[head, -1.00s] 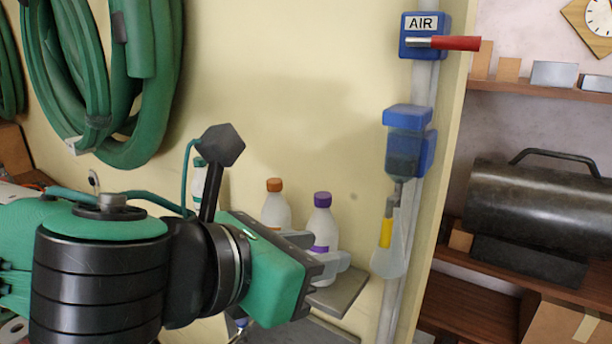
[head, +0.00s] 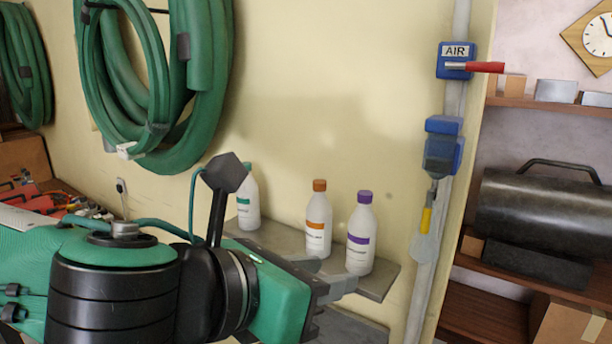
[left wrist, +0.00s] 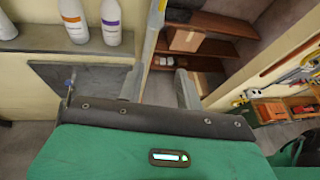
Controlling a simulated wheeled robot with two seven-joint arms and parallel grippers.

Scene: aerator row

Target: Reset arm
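My left arm comes in from the left in the head view, with its green and black wrist. Its gripper (head: 337,276) points right, in front of the shelf with the bottles, and looks empty. In the left wrist view the two grey fingers of the gripper (left wrist: 158,88) stand apart with nothing between them, and floor and shelving show beyond. My right gripper is not in view.
A grey wall shelf (head: 378,286) holds a green-labelled bottle (head: 248,205), an orange-labelled bottle (head: 318,228) and a purple-labelled bottle (head: 360,240). Right of it are a pipe with a blue AIR valve (head: 454,68) and a blue filter unit (head: 441,152). Green hoses (head: 205,90) hang left.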

